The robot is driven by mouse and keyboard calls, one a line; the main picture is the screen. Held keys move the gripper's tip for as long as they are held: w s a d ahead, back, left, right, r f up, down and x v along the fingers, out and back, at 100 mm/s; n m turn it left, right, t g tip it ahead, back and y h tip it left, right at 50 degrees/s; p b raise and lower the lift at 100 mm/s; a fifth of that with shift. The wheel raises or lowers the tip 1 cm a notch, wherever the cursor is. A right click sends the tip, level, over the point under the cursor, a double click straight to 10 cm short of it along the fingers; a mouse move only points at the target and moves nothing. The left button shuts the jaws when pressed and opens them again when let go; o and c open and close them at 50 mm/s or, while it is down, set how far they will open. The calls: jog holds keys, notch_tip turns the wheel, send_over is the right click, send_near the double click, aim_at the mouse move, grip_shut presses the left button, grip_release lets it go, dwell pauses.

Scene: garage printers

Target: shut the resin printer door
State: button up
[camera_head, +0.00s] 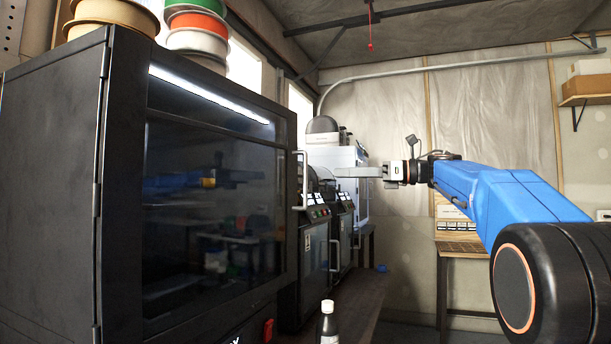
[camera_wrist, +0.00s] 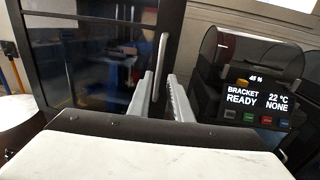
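A large black cabinet (camera_head: 52,190) fills the left of the head view. Its dark glass door (camera_head: 215,210) has hinges on the left edge and an upright silver handle (camera_head: 302,182) on the right edge. No readable label shows whether this is the resin printer. I cannot tell whether the door is fully shut or slightly ajar. My gripper (camera_head: 340,172) points left toward the handle, in the middle of the head view. In the wrist view, my gripper's two grey fingers (camera_wrist: 160,76) are apart, and the handle (camera_wrist: 162,58) shows between and beyond their tips. Contact is not visible.
Smaller machines with handles (camera_head: 333,255) stand beyond the cabinet. One screen (camera_wrist: 255,97) reads "BRACKET READY". Spools (camera_head: 197,35) sit on top of the cabinet. The space right of the bench looks open.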

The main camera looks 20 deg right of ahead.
jog(key=x, duration=1.1)
jog(key=shift+w+a, duration=0.2)
jog(key=shift+a, duration=0.15)
grip_shut()
